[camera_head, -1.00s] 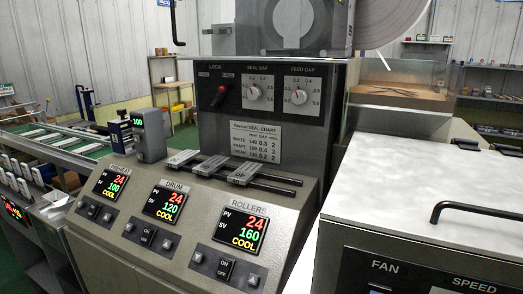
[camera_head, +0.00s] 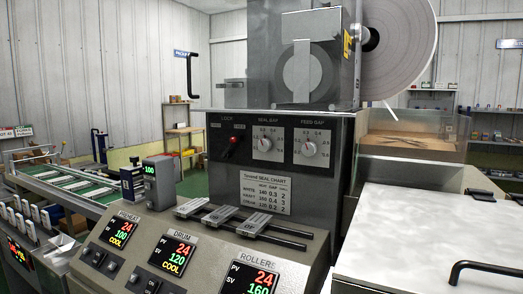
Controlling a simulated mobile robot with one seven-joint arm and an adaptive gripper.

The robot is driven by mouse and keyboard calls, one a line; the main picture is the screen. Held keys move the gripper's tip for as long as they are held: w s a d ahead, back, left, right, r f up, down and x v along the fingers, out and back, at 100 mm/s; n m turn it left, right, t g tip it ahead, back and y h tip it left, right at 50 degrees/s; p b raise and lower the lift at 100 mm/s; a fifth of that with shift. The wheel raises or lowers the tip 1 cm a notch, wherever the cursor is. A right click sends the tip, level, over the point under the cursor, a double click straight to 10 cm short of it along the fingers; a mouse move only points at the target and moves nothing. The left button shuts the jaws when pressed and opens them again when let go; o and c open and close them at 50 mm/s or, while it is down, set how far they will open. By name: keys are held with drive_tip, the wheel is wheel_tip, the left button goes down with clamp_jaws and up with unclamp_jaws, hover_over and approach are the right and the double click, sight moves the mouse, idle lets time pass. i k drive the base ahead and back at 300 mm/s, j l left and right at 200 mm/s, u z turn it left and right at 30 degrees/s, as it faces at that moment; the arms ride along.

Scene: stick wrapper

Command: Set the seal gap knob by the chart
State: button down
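The seal chart (camera_head: 265,193) is a white plate below the knobs, with rows that seem to read white 140 0.3 2, kraft 150 0.4 3 and a third row, perhaps cream, 150 0.2 2. My gripper is not in view.
The feed gap knob (camera_head: 309,150) sits right of the seal gap knob, and the red-tipped lock lever (camera_head: 233,141) sits left. Sliding guides (camera_head: 249,220) jut out below the chart. A white cover (camera_head: 430,235) with a black handle stands at right.

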sight(265, 145)
drive_tip(key=i+j+z, duration=0.25)
drive_tip(key=i, duration=0.15)
drive_tip(key=i+j+z, duration=0.2)
drive_tip(key=i, duration=0.2)
